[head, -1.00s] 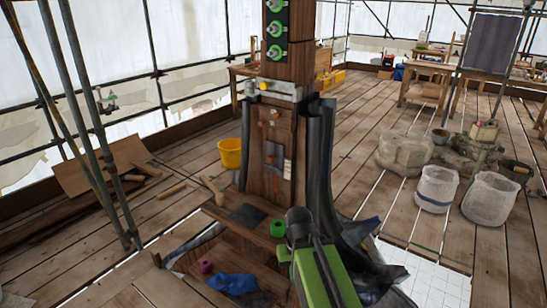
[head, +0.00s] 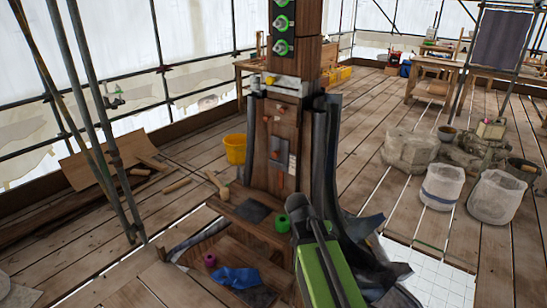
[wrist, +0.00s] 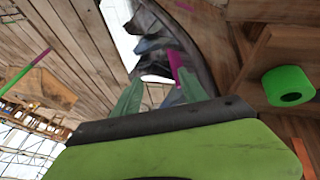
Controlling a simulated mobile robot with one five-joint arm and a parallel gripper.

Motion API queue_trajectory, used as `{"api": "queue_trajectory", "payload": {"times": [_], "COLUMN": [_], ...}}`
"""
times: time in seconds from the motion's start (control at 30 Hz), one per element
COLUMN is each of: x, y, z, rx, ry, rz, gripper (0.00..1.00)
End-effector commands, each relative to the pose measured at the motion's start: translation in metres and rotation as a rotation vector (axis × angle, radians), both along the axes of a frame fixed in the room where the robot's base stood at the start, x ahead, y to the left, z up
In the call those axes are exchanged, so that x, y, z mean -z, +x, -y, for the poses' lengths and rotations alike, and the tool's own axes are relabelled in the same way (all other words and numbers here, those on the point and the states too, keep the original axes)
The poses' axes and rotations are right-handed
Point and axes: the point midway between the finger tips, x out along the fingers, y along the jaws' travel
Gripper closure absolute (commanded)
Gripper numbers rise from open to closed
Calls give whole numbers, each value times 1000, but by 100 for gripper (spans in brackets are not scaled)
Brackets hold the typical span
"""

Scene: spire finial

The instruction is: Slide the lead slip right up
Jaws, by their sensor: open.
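A small grey plate (head: 279,148), which looks like the lead slip, lies flat against the front of the dark wooden post (head: 262,160). Small copper-coloured spots show on and above it. My arm rises from the bottom of the head view, right of the plate and lower; its fingertips cannot be made out there. In the wrist view my gripper (wrist: 160,92) is open, its two greenish fingers apart. Beyond them are crumpled dark sheeting and a magenta strip (wrist: 177,68). Nothing is visibly held. I cannot pick out the plate in the wrist view.
A green roll (head: 281,223) stands on the ledge at the post's foot, near my arm. A dark square sheet (head: 252,210), a mallet (head: 217,186) and a blue cloth (head: 236,278) lie nearby. Dark curved sheeting (head: 326,150) stands right of the post. Open planks lie left.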

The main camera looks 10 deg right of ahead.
Motion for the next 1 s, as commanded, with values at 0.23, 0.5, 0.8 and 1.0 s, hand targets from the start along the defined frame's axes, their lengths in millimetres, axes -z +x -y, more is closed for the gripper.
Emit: {"api": "queue_trajectory", "payload": {"times": [0.23,0.5,0.8,1.0], "x": [-86,-166,-161,-161], "y": [133,216,204,219], "z": [-7,-193,-254,-239], "rx": [109,-163,-230,-227], "ry": [-480,-754,-719,-720], "rz": [468,837,862,860], "gripper": [50,50,50,50]}}
